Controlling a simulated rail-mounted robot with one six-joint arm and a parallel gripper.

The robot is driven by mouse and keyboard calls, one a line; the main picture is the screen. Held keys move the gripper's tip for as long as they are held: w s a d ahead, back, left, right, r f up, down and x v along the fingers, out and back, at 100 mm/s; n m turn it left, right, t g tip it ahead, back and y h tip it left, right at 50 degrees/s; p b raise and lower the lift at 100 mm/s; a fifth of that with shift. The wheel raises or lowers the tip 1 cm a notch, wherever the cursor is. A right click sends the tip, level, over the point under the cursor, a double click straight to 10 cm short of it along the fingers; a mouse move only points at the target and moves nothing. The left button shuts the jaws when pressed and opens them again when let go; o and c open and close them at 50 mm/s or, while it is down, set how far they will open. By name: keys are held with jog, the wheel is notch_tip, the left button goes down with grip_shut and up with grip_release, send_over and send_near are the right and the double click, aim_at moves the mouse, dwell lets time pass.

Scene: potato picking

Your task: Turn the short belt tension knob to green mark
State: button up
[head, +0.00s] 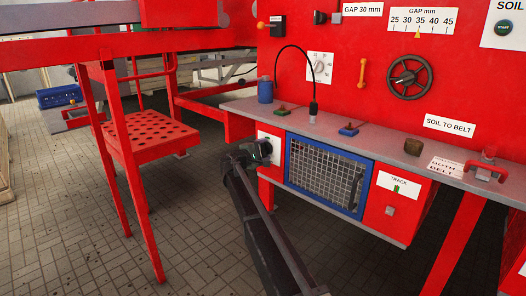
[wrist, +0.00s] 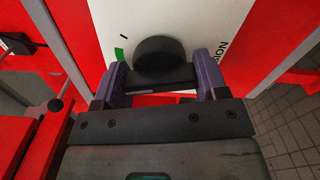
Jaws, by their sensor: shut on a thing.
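The tension knob (wrist: 158,52) is a round black knob on a white panel (wrist: 213,18), with a dark bar across its near side. The green mark (wrist: 119,54) is on the panel just left of the knob, and a short black tick is farther up left. My gripper (wrist: 160,66) is shut on the knob, with one purple-grey finger on each side. No pointer line shows on the knob. In the head view my gripper (head: 257,152) is at the white panel (head: 275,142) under the shelf's left end, and it hides most of the knob.
A blue-framed mesh door (head: 325,177) is right of the panel. A red perforated stand (head: 152,137) is at left. Tiled floor (head: 195,235) lies open between.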

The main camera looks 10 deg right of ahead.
jog(key=shift+m, duration=0.6)
jog(key=o, duration=0.9)
jog(key=v, duration=1.1)
